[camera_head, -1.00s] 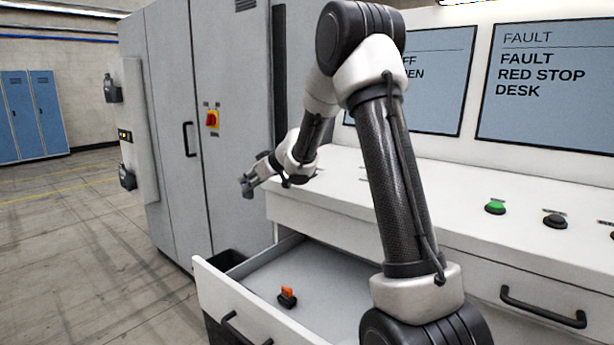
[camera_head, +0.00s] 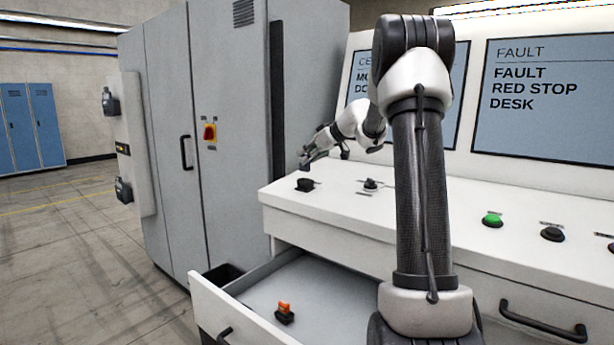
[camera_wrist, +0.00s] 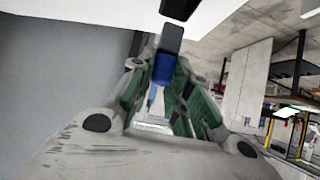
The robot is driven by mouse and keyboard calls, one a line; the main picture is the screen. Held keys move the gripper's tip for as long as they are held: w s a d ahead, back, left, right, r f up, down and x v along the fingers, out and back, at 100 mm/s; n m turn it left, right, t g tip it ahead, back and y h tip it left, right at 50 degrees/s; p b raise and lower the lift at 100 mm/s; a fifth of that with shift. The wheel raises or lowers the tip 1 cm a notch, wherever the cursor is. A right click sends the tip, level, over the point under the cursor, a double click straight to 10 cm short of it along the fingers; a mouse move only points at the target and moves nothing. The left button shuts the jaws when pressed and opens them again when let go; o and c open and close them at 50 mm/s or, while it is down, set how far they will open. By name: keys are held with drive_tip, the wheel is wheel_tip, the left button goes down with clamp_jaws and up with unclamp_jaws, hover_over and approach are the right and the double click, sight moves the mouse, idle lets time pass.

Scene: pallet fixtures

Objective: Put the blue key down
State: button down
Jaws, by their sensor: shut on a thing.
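The blue key (camera_wrist: 163,70) is between the finger pads of my gripper (camera_wrist: 160,88) in the wrist view, with a dark part showing above its blue part. My gripper (camera_head: 309,160) is shut on it. In the head view, the gripper hangs above the left end of the white desk (camera_head: 330,217), close over a round black desk fitting (camera_head: 305,185). The key is too small to make out clearly in the head view.
A small black switch (camera_head: 370,184) and a green button (camera_head: 492,220) are on the desk top. The drawer (camera_head: 245,310) below is open and holds an orange-and-black item (camera_head: 285,312). A grey cabinet (camera_head: 235,120) stands to the left.

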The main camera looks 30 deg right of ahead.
sight(309, 169)
drive_tip(key=shift+f, duration=2.6)
drive_tip(key=shift+f, duration=0.1)
drive_tip(key=c, duration=1.3)
unclamp_jaws()
